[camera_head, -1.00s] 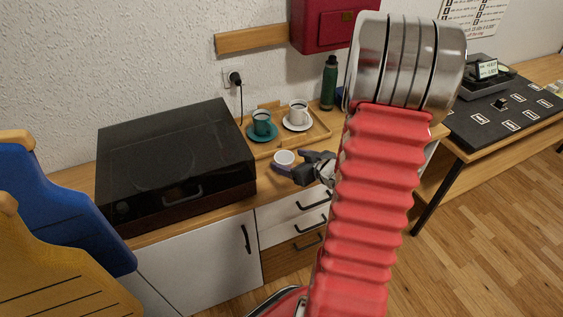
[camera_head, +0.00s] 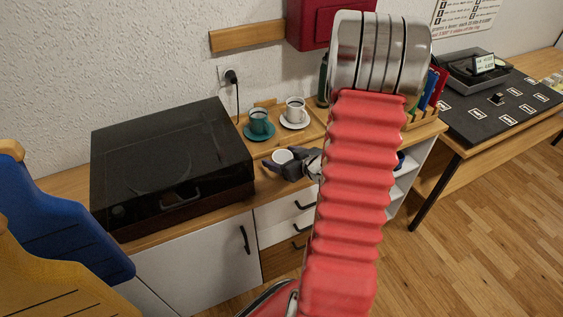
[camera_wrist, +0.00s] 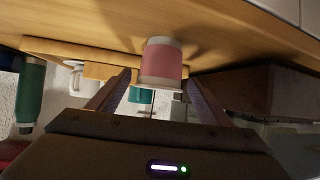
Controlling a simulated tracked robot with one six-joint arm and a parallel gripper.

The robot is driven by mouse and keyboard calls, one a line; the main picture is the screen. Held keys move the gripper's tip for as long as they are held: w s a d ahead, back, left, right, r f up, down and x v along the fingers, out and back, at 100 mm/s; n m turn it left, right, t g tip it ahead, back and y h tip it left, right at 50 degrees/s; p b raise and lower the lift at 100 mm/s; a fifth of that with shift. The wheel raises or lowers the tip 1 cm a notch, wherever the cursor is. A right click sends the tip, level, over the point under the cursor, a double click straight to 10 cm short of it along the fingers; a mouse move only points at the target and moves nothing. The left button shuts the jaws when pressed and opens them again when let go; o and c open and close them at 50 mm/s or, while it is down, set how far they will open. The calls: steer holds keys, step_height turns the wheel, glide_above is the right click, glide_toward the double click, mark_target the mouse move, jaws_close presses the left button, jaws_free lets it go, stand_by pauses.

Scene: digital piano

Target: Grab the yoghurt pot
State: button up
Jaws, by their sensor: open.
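The yoghurt pot (camera_head: 282,156) stands on the wooden cabinet top, in front of the tray. In the wrist view, where the scene appears upside down, the pot (camera_wrist: 162,62) is pink with pale rims. My gripper (camera_head: 280,166) is open at the pot, at counter height. In the wrist view my open gripper (camera_wrist: 159,78) has one finger on each side of the pot, with gaps showing. The pot's lower part is hidden by a finger in the head view.
A wooden tray (camera_head: 317,130) behind holds a teal cup (camera_head: 258,121) and a white cup (camera_head: 295,109) on saucers. A black-lidded turntable (camera_head: 170,160) stands to the left. A green bottle (camera_head: 323,78) is partly hidden by my arm.

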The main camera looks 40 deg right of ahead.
mark_target(283, 156)
steer(key=shift+s+d, duration=0.1)
steer(key=shift+c, duration=0.2)
steer(key=c, duration=1)
steer(key=shift+r, duration=5.05)
